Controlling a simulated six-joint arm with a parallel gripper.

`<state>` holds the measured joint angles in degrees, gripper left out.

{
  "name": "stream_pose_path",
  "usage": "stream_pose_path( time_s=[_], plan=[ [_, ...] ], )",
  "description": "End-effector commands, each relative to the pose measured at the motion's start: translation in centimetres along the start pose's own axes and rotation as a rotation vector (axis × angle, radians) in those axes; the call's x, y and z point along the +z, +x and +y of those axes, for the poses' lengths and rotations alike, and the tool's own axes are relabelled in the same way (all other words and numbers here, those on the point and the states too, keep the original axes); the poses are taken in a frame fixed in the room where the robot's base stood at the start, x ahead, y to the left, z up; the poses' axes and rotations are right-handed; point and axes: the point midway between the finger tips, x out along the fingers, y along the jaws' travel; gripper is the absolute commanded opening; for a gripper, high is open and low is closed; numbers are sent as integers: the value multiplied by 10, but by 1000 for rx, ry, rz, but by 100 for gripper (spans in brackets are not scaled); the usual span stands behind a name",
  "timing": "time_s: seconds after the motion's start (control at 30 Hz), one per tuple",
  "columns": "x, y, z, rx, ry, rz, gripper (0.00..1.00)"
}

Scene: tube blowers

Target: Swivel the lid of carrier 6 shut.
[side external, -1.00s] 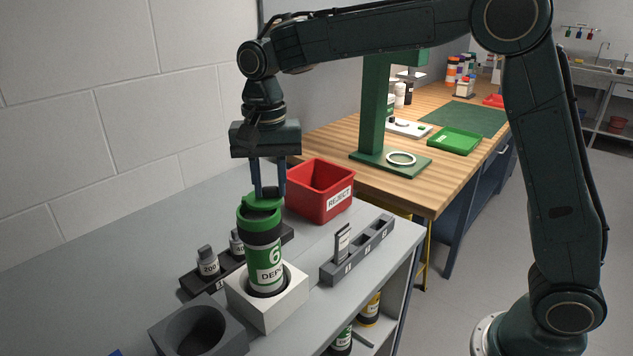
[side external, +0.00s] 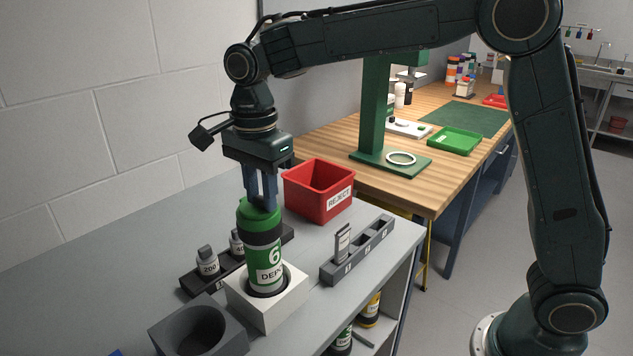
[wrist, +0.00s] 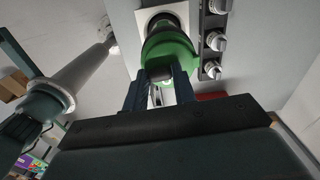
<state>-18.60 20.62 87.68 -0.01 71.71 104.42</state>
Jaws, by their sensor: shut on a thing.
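The lid also shows in the wrist view (wrist: 168,52). My gripper (side external: 262,203) points down at the lid and is shut on part of it, seen between the fingers in the wrist view (wrist: 160,75). The fingers partly hide the lid's top.
A red REJECT bin (side external: 319,190) stands close behind the carrier. A grey slotted rack (side external: 357,250) is to its right. A dark rack with labelled weights (side external: 208,262) is at left. An empty grey round holder (side external: 198,330) stands in front.

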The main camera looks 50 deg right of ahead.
Motion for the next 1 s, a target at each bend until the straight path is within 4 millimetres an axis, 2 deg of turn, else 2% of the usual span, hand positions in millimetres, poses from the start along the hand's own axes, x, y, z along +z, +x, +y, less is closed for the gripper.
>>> stream_pose_path(
  time_s=[0.43, 0.47, 0.57, 1.0],
  plan=[
    [1, -1, 0, -1, 16, 0, 4],
    [1, -1, 0, -1, 16, 0, 29],
    [1, 0, 0, -1, 16, 0, 48],
    [1, -4, 0, -1, 15, 0, 49]
  ],
)
